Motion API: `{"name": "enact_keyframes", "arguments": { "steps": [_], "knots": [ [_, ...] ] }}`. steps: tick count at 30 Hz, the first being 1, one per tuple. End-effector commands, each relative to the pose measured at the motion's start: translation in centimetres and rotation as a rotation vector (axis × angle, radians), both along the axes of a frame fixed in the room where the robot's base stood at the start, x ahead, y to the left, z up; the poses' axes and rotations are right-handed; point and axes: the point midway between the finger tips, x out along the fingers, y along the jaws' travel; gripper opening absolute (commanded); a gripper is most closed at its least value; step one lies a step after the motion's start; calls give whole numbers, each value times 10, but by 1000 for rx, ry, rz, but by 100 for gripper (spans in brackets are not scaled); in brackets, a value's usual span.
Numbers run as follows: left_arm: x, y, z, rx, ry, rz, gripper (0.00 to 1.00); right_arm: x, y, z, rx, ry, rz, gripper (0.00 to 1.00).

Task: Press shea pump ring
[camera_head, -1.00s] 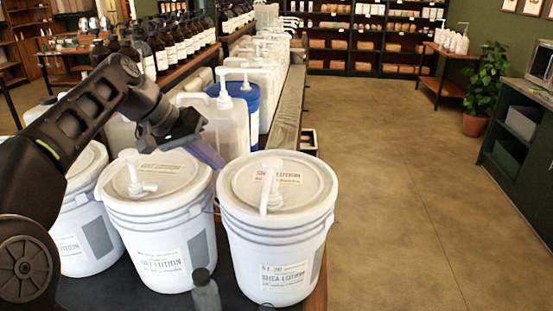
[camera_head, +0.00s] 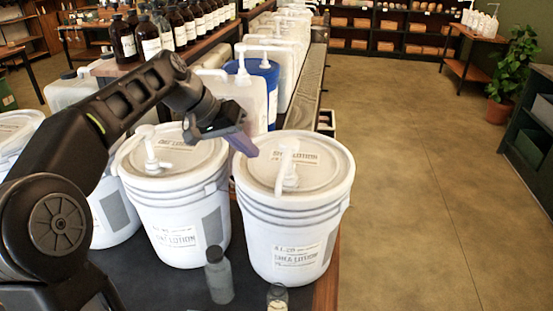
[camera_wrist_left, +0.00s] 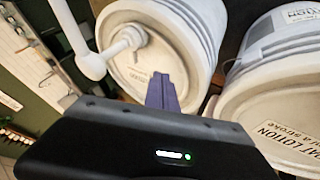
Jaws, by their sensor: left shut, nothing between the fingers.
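The white shea lotion bucket (camera_head: 292,230) stands at the table's right front, upright and lidded. Its white pump (camera_head: 288,160) rises from the lid, with the pump ring (camera_head: 290,183) around its foot. My left gripper (camera_head: 247,146) is shut and empty, above the lid's left edge, left of the pump and apart from it. In the left wrist view the purple fingertips (camera_wrist_left: 162,90) are together before the shea lid (camera_wrist_left: 128,72). There the pump ring (camera_wrist_left: 131,38) is up and left of them, and the pump head (camera_wrist_left: 91,66) looms close. My right gripper is out of view.
The oat lotion bucket (camera_head: 184,222) with its pump (camera_head: 153,150) stands just left of the shea bucket. Small bottles (camera_head: 218,275) stand in front. Jugs and a blue container (camera_head: 262,80) stand behind. The floor at right is free.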

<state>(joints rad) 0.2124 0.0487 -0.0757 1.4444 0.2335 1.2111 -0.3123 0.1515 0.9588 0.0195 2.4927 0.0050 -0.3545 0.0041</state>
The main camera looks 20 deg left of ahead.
Motion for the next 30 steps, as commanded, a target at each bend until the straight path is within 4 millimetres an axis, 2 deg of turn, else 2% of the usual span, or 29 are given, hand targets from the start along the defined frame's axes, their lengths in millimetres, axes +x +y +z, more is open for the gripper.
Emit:
{"name": "enact_keyframes", "arguments": {
  "steps": [7, 10, 15, 30],
  "knots": [
    [23, -22, -37, -1, 3, -3, 0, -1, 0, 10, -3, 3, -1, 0],
    [25, -38, -34, 0, 1, -3, 0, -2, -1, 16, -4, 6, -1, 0],
    [28, -54, -35, 0, 1, 0, 0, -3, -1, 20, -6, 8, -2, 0],
    [30, -56, -36, 0, 0, 2, 0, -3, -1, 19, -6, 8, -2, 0]
  ]
}}
